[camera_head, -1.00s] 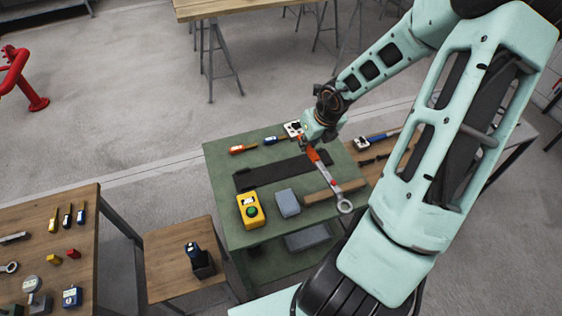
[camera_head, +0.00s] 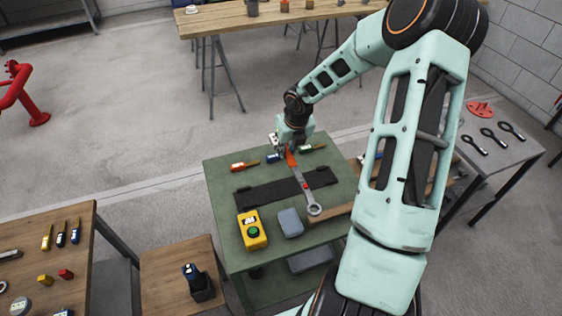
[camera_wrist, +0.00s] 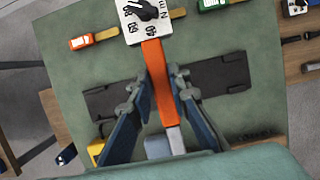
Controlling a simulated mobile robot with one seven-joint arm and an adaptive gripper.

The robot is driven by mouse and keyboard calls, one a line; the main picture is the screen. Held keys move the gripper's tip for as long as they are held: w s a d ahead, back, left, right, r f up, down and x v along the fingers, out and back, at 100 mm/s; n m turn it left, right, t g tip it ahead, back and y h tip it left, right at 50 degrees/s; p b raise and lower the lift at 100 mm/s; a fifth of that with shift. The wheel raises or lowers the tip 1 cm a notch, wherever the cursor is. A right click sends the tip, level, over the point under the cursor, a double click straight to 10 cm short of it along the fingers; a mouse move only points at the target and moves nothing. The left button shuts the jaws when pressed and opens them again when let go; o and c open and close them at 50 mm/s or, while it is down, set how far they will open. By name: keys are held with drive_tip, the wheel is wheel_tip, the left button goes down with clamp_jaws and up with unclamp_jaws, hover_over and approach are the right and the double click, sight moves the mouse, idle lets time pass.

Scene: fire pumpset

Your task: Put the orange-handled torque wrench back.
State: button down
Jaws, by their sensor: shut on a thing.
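The torque wrench has an orange handle (camera_head: 291,160), a grey shaft and a ring head (camera_head: 314,209). My gripper (camera_head: 289,149) is shut on the orange handle, which also shows between the fingers in the wrist view (camera_wrist: 160,85). In the wrist view the strip (camera_wrist: 222,76) shows both sides of the handle.
Orange (camera_head: 243,166), blue (camera_head: 274,157) and green (camera_head: 313,149) handled tools lie along the green table's (camera_head: 222,178) far side. A yellow box with a green button (camera_head: 252,230) and a grey-blue block (camera_head: 290,222) sit nearer. A wooden strip (camera_head: 338,213) lies right of the block.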

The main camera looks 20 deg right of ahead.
drive_tip(key=shift+w+a+b+x, duration=0.1)
drive_tip(key=shift+a+b+x, duration=0.1)
drive_tip(key=shift+x, duration=0.95)
drive_tip(key=shift+w+a+b+x, duration=0.1)
drive_tip(key=shift+a+x, duration=0.15)
drive_tip(key=shift+x, duration=0.9)
drive_tip(key=shift+w+a+b+x, duration=0.1)
drive_tip(key=shift+a+x, duration=0.1)
drive_tip(key=shift+x, duration=0.9)
drive_tip(key=shift+r, duration=0.1)
drive_tip(key=shift+f, duration=0.25)
drive_tip(key=c, duration=1.8)
unclamp_jaws()
drive_tip(key=shift+r, duration=0.1)
drive_tip(key=shift+r, duration=0.3)
drive_tip(key=p+v, duration=0.2)
drive_tip(key=v, duration=0.9)
drive_tip(key=shift+s+r, duration=0.25)
drive_tip(key=shift+r, duration=0.05)
